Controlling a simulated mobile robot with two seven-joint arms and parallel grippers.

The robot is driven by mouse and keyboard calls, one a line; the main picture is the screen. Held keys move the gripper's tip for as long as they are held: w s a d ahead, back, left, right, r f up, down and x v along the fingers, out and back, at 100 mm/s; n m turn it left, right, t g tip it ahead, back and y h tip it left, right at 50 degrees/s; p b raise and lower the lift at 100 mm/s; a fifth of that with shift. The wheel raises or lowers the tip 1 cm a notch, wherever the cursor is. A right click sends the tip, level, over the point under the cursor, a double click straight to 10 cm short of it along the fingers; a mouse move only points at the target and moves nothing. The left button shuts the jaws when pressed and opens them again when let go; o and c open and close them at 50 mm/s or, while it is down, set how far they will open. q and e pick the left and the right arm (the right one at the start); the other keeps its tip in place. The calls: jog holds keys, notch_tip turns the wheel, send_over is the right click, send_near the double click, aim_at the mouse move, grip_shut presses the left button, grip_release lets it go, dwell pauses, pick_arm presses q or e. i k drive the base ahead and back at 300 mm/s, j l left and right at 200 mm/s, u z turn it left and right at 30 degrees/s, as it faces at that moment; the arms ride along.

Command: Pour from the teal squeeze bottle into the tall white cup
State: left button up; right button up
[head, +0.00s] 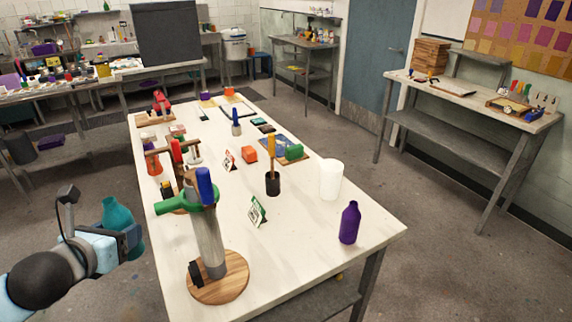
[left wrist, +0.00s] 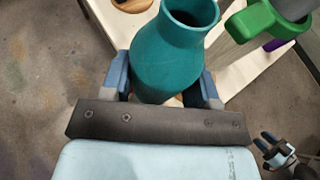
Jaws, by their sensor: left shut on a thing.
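The teal squeeze bottle (head: 117,214) is in my left gripper (head: 128,238), off the left edge of the table in the head view. In the left wrist view the bottle (left wrist: 172,52) stands between the two blue fingers, its open mouth toward the top. It looks roughly upright in the head view. The tall white cup (head: 331,180) stands upright near the table's right edge, well apart from the bottle. Its inside is not visible. What looks like my right gripper (left wrist: 277,147) shows small at the lower right of the left wrist view; its jaws are unclear.
On the white table (head: 300,247), a grey post stand with a green clamp (head: 172,205) rises between bottle and cup. A purple bottle (head: 349,223) stands in front of the cup. A black holder (head: 272,184) and small sign cards (head: 257,211) stand left of the cup.

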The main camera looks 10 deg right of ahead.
aim_at(331, 170)
jog(key=l+u, duration=0.4)
jog(key=l, duration=0.6)
jog(key=l+u, duration=0.4)
jog(key=l, duration=0.6)
jog(key=i+l, duration=0.1)
jog(key=l, duration=0.6)
jog(key=i+u, duration=0.05)
